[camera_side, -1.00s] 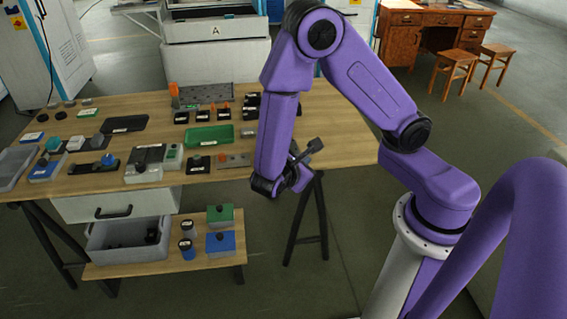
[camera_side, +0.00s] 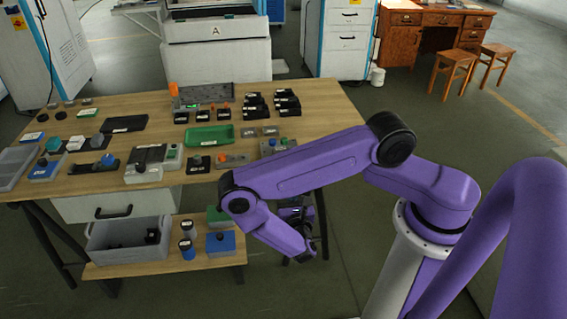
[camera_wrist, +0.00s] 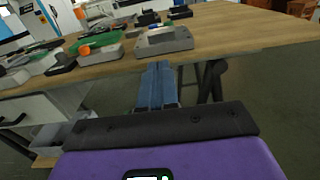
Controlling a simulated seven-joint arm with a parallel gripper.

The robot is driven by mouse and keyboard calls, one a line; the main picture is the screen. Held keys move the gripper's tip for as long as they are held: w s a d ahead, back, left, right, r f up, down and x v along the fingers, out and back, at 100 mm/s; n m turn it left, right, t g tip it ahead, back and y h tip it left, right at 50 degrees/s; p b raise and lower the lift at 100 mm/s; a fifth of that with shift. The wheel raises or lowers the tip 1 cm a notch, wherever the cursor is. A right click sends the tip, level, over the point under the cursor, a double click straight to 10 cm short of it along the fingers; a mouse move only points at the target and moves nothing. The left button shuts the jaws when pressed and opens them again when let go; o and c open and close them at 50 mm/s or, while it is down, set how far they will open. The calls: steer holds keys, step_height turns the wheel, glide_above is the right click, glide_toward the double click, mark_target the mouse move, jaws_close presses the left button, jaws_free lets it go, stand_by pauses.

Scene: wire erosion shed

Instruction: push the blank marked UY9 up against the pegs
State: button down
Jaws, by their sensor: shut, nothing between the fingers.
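Several small black blocks with white labels stand on the wooden table in the side view, some in a row (camera_side: 197,116) and some stacked in a group (camera_side: 286,101). The labels are too small to read, so I cannot tell which is UY9. A grey perforated plate (camera_side: 215,92) with an orange piece at its left end lies behind them; I cannot make out pegs. My gripper (camera_side: 297,214) is low beside the table's front right, partly hidden by my arm. In the wrist view its blue fingers (camera_wrist: 158,84) are together and empty, below the table edge.
A green tray (camera_side: 209,136) and a grey fixture (camera_side: 277,146) sit near the table's front right; the fixture also shows in the wrist view (camera_wrist: 164,40). Shelf boxes (camera_side: 220,243) stand below. The table's right end (camera_side: 330,110) is bare.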

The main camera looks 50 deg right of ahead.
steer(key=x, duration=1.4)
steer(key=shift+f, duration=0.2)
steer(key=shift+w, duration=0.1)
steer(key=shift+x, duration=0.9)
